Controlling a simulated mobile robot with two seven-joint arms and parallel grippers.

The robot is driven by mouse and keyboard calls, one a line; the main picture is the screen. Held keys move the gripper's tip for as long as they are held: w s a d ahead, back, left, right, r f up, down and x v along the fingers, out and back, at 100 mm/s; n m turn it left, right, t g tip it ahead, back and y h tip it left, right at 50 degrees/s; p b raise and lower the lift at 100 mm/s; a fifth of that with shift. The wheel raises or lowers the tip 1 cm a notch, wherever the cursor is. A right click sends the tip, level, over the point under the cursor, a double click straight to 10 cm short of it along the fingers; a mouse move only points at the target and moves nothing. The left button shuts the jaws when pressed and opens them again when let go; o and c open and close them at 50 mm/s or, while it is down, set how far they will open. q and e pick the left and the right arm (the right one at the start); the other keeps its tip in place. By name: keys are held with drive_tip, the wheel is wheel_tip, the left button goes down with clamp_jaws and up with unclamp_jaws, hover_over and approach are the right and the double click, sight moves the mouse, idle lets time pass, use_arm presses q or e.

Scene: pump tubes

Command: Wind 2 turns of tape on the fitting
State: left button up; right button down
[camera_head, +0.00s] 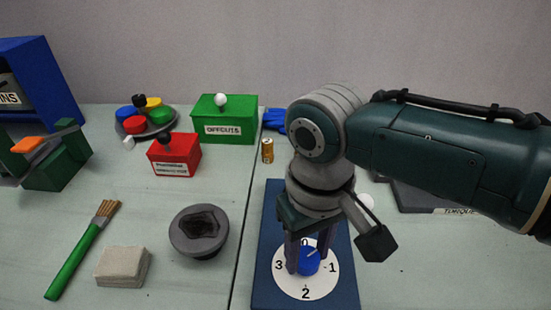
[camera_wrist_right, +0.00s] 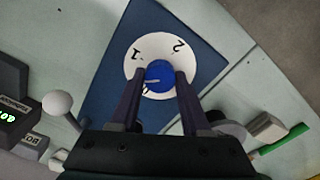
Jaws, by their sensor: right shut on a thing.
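A blue round knob (camera_head: 309,264) with a pale pointer line sits in the middle of a white dial (camera_head: 306,291) marked 0, 1, 2 and 3. The dial lies on a dark blue base plate (camera_head: 268,225). My right gripper (camera_head: 309,253) points down, its two fingers shut on opposite sides of the knob. The wrist view also shows the right gripper (camera_wrist_right: 160,79) around the blue knob (camera_wrist_right: 159,72), with the pointer line near one finger. I cannot make out any tape. My left gripper is not in view.
Left of the dial are a dark grey round socket (camera_head: 199,232), a beige block (camera_head: 123,266) and a green-handled brush (camera_head: 80,250). Behind stand a red box (camera_head: 174,155), a green box (camera_head: 224,118) and a small gold cylinder (camera_head: 267,151). A white ball (camera_wrist_right: 57,103) is beside the plate.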

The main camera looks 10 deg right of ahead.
drive_tip(key=shift+s+a+r+m+p, duration=0.1)
drive_tip(key=shift+r+m+p, duration=0.15)
drive_tip(key=shift+m+p, duration=0.55)
drive_tip(key=shift+f+m, duration=0.1)
drive_tip(key=shift+m, duration=0.6)
drive_tip(key=shift+f, duration=0.1)
drive_tip(key=shift+m+p, duration=0.5)
drive_tip(key=shift+m, duration=1.4)
drive_tip(key=c, duration=0.6)
unclamp_jaws()
